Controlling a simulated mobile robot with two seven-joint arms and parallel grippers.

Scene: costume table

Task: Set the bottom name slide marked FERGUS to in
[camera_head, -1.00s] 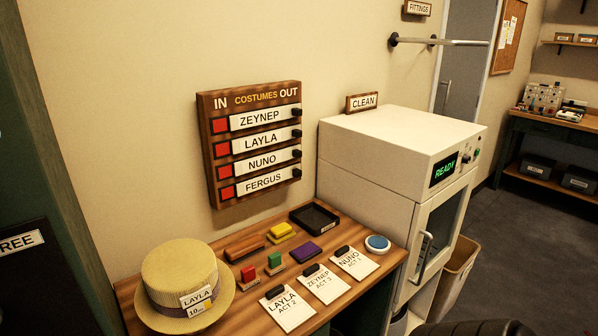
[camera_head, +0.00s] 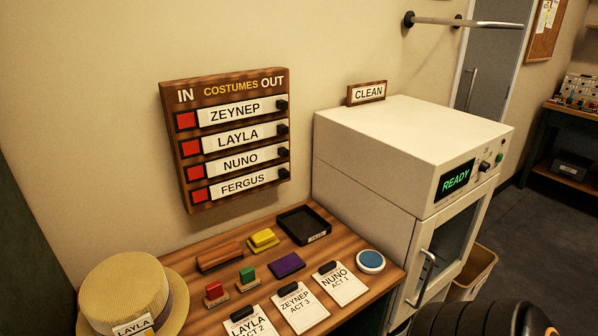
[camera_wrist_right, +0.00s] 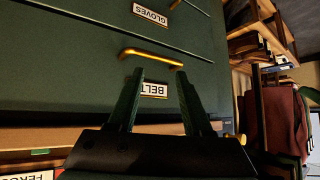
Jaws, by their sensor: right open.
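The wooden IN/OUT costumes board (camera_head: 228,75) hangs on the wall, with name slides for ZEYNEP, LAYLA, NUNO and FERGUS. The FERGUS slide (camera_head: 242,184) is the bottom one. Its black knob (camera_head: 283,173) is at the right, OUT end, and a red square (camera_head: 200,195) shows at its left, IN end. The other slides stand the same way. My right gripper (camera_wrist_right: 161,78) is open and empty in the right wrist view, in front of a green drawer front and far from the board. My left gripper is not in view.
A wooden table (camera_head: 205,318) below the board holds a straw hat (camera_head: 125,285), stamps, cards and a black tray (camera_head: 304,226). A white cabinet (camera_head: 400,150) reading READY stands right of it. The wrist view shows drawers with a brass handle (camera_wrist_right: 150,57). The wall before the board is clear.

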